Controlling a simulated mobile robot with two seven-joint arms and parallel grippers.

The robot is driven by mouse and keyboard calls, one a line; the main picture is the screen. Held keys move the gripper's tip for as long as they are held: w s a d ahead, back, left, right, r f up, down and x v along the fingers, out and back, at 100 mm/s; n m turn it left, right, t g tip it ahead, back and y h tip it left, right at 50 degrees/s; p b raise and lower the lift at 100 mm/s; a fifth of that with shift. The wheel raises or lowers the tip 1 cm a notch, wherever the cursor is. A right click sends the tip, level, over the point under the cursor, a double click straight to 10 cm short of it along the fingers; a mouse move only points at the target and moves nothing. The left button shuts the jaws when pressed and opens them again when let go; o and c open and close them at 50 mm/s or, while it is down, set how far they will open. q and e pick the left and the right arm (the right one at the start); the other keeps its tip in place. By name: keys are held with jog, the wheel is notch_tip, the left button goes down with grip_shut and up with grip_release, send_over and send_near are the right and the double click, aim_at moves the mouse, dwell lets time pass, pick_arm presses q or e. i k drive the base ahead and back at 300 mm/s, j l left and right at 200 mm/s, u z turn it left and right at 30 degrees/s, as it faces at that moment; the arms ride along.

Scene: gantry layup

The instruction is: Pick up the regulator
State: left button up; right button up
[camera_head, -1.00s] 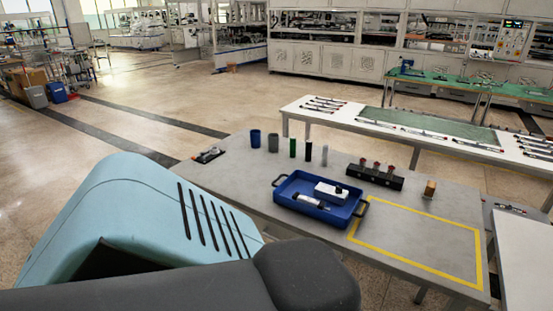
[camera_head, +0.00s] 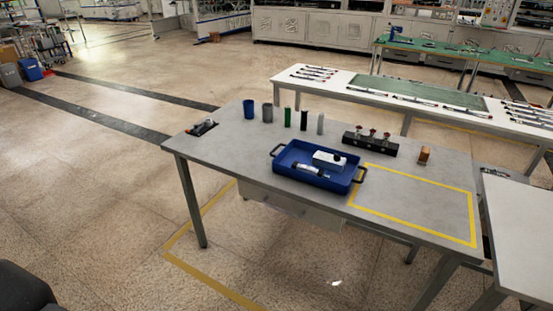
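A blue tray (camera_head: 342,187) with black handles sits on the grey table. In it lie a white block with a black round part (camera_head: 329,159) and a white-and-black cylinder (camera_head: 310,170) lying on its side. A small brown and orange item (camera_head: 424,155) stands on the table to the right. A black bar with several red-topped knobs (camera_head: 370,145) stands behind the tray. I cannot tell for sure which of these is the regulator; the white block looks most like one. Neither of my grippers is in view.
Several upright cylinders, including a blue cup (camera_head: 249,109) and a green one (camera_head: 287,119), line the table's back. A small dark device (camera_head: 201,128) lies at the left corner. A yellow-outlined area (camera_head: 415,200) at right is empty. A white table (camera_head: 300,84) stands behind.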

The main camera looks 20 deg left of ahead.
aim_at(324, 160)
jog(key=u, duration=0.2)
jog(key=j+z, duration=0.1)
jog(key=z, duration=0.35)
jog(key=i+j+z, duration=0.1)
jog(key=z, duration=0.3)
jog(key=j+z, duration=0.2)
jog(key=z, duration=0.25)
jog(key=j+z, duration=0.25)
jog(key=j, duration=0.2)
jog(key=j+z, duration=0.3)
jog(key=k+j+z, duration=0.1)
jog(key=j, duration=0.25)
jog(key=k+j+z, duration=0.1)
jog(key=j, duration=0.2)
jog(key=k+j+z, duration=0.1)
jog(key=j, duration=0.25)
jog(key=k+j, duration=0.1)
jog(key=j, duration=0.3)
jog(key=k+j, duration=0.1)
jog(key=j, duration=0.3)
jog(key=k+j, duration=0.15)
jog(key=j, duration=0.2)
jog(key=k+j+z, duration=0.1)
jog(key=j, duration=0.3)
jog(key=k+j, duration=0.1)
jog(key=j, duration=0.3)
